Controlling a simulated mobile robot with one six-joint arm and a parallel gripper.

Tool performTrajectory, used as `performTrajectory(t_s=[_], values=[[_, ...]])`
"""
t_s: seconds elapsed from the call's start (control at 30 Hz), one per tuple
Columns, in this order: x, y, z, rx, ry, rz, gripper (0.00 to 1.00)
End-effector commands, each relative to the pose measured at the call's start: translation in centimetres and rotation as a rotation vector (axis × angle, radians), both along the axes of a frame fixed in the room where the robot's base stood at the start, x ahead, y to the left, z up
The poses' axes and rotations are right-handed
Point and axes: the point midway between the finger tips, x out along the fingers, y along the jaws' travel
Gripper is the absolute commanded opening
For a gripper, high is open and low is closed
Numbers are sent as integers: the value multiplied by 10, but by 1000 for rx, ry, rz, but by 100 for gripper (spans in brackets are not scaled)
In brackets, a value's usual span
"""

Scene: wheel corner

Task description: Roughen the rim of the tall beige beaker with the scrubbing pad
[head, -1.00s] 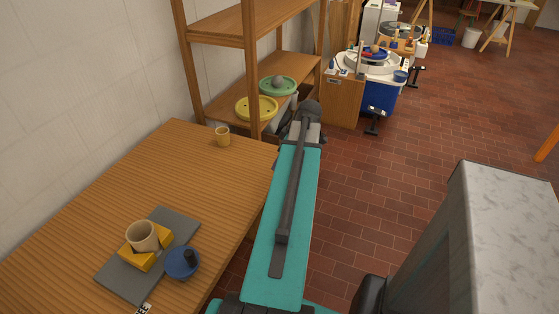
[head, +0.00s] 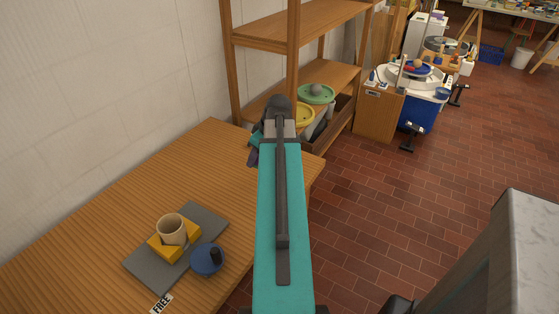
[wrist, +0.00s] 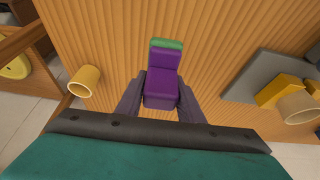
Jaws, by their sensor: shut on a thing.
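The beige beaker (head: 172,231) stands upright in a yellow cradle (head: 160,251) on a grey mat (head: 144,273) on the wooden table. It shows partly at the right edge of the wrist view (wrist: 300,108). My gripper (wrist: 160,103) is shut on a purple block with a green face at its far end, which I take as the scrubbing pad (wrist: 163,75). The gripper is above the table, well apart from the beaker. In the head view my arm hides most of the gripper and the pad.
A blue dish (head: 205,262) with a dark knob sits by the mat, near a FREE label (head: 161,303). A yellow cup (wrist: 84,80) is left of my gripper in the wrist view. A wooden shelf (head: 335,75) with yellow and green discs stands behind. The table between is bare.

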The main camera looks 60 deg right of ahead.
Motion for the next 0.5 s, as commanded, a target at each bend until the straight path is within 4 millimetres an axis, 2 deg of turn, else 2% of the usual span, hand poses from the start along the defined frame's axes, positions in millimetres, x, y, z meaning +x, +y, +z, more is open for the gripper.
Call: performTrajectory(t_s=[0.1,0.5], values=[[30,23,8,-2,-1,7,16],[110,103,33,0,-1,6,16]])
